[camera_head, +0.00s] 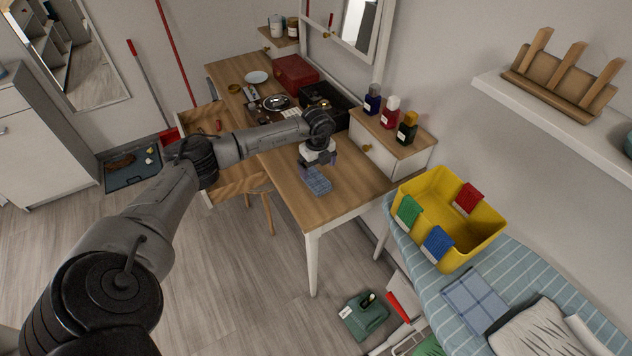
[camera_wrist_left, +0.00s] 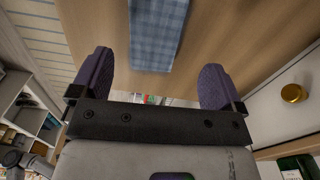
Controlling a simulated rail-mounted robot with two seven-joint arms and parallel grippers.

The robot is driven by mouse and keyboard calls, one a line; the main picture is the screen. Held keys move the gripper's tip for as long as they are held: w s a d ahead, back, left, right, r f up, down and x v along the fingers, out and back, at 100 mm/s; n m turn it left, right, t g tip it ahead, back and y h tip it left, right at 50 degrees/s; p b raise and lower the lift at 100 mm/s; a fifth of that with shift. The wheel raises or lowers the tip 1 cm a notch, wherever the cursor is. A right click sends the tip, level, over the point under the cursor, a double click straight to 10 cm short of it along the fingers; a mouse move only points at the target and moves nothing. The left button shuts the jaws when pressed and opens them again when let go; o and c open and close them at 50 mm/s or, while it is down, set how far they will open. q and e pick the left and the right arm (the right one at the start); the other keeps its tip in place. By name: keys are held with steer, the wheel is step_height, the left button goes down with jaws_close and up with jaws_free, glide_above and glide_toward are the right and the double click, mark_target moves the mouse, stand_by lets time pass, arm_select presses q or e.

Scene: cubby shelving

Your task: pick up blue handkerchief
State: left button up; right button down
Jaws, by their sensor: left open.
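A folded blue checked handkerchief (camera_head: 317,181) lies on the wooden dressing table near its front right part. It also shows in the left wrist view (camera_wrist_left: 157,36), at the top, between and beyond my two purple fingers. My left gripper (camera_head: 318,164) is open, with its fingers spread wide and nothing between them. It hangs above the table, right by the handkerchief, and hides part of it in the head view. I cannot tell whether the fingers touch the cloth. My right gripper is not in view.
A small white drawer unit (camera_head: 378,157) with several bottles stands at the table's right back. A black box (camera_head: 325,99) and a red box (camera_head: 295,75) stand behind. A yellow basket (camera_head: 485,241) with hanging cloths and another blue checked cloth (camera_head: 474,299) are on the bench at right.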

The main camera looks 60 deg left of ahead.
mark_target(316, 179)
arm_select(q)
steer(key=f, duration=0.1)
steer(key=f+b, duration=0.1)
steer(key=f, duration=0.2)
steer(key=shift+s+d, duration=0.25)
steer(key=shift+s, duration=0.15)
steer(key=shift+f+b, duration=0.3)
steer(key=shift+f, duration=0.25)
steer(key=shift+c, duration=0.6)
steer(key=c, duration=0.9)
